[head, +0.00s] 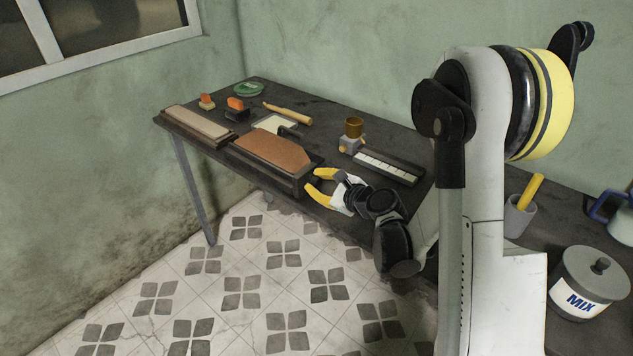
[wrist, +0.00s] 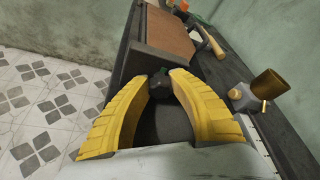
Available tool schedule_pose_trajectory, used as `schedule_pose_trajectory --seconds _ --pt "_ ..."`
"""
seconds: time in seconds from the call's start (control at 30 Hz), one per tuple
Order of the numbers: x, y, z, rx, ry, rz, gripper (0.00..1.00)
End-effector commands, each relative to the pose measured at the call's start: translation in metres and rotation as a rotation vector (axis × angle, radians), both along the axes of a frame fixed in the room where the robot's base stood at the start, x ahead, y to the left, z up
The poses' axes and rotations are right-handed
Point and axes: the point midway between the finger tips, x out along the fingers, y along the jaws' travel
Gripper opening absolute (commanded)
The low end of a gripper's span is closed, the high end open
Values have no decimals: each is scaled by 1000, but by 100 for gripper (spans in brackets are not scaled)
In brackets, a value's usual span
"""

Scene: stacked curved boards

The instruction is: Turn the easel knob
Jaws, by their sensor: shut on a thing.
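The easel is a low dark box with a brown panel on top (head: 270,149), standing on the table's front side in the head view. Its panel also shows at the top of the wrist view (wrist: 168,35). My gripper (head: 310,183) has yellow fingers and is at the easel's right end. In the wrist view its fingertips (wrist: 163,76) close on a dark knob (wrist: 161,87) at the easel's near face. The fingers partly cover the knob. In the head view I cannot make the knob out clearly.
A dark table (head: 330,135) runs along the wall. A brass cup on a grey block (head: 353,133) and a white-marked strip (head: 388,167) lie right of the easel. A long pale block (head: 198,125) lies left. Open tiled floor (head: 240,290) is in front.

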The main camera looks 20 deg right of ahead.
Motion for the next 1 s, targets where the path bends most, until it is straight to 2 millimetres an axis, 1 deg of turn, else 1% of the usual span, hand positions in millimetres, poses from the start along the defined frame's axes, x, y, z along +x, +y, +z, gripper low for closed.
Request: schedule_pose_trajectory --seconds 0.27,0.67,0.7,0.73,0.77,1.0 --pt "0 0 -1 -43 -30 1 0" --pt "0 0 -1 -46 -32 1 0" --pt "0 0 -1 -46 -32 1 37" --pt "0 0 -1 -46 -32 1 46" --pt "0 0 -1 -46 -32 1 50" --pt "0 0 0 -45 -32 0 50"
